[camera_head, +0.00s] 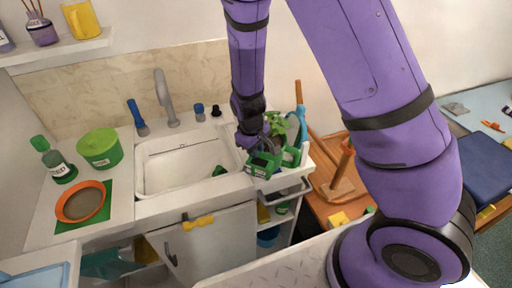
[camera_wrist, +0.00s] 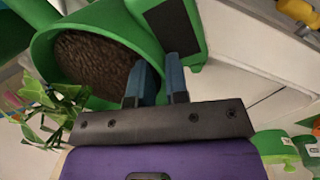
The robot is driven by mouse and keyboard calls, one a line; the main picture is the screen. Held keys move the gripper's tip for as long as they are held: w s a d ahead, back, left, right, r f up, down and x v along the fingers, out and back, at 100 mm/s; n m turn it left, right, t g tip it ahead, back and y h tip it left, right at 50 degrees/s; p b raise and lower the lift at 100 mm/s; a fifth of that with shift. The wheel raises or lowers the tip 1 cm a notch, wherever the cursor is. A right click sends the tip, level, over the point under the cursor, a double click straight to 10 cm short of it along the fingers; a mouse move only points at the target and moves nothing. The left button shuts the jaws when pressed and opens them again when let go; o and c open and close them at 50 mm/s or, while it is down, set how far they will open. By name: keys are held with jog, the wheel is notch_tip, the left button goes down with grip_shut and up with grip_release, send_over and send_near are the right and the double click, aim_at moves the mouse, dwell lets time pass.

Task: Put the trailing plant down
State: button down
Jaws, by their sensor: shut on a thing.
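The trailing plant (camera_head: 279,123) shows green leaves beside my gripper in the head view. In the wrist view its leaves (camera_wrist: 58,108) hang out at the left, from a green pot (camera_wrist: 42,48) filled with brown soil (camera_wrist: 95,62). My gripper (camera_wrist: 160,75) is shut on the pot's rim, one blue finger over the soil and the other outside the wall. In the head view my gripper (camera_head: 260,142) is at the right end of the sink counter. Whether the pot touches the surface below is hidden.
The white sink (camera_head: 185,167) lies left of my gripper, with a grey faucet (camera_head: 164,95) behind. A green tub (camera_head: 100,148) and orange bowl (camera_head: 80,203) stand farther left. A wooden table (camera_head: 325,195) is at the right. Green items crowd the counter's right end.

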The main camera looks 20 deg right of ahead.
jog(key=c, duration=1.1)
grip_release()
jog(key=shift+f, duration=0.1)
notch_tip(320, 180, up, 12)
jog(key=a+r, duration=0.1)
jog(key=s+d+r+m+t+y, duration=0.1)
jog(key=s+d+r, duration=0.25)
jog(key=r, duration=0.45)
jog(key=s+d+r+m+t+y, duration=0.1)
jog(key=s+d+r+m, duration=0.15)
jog(key=s+r, duration=0.4)
jog(key=shift+s+d+r+m+t+h, duration=0.1)
jog(key=shift+s+d+r+m+t, duration=0.5)
jog(key=shift+s+r, duration=1.2)
jog(key=shift+s+d+r+m+t+h, duration=0.1)
jog(key=shift+s+d+r+t, duration=0.25)
jog(key=shift+s+d+r, duration=1.35)
jog(key=shift+s+a+r+m+t+h, duration=0.1)
jog(key=shift+s+r+m+t, duration=0.25)
jog(key=shift+s+r, duration=1.55)
jog(key=shift+s+f, duration=0.75)
jog(key=shift+f, duration=0.05)
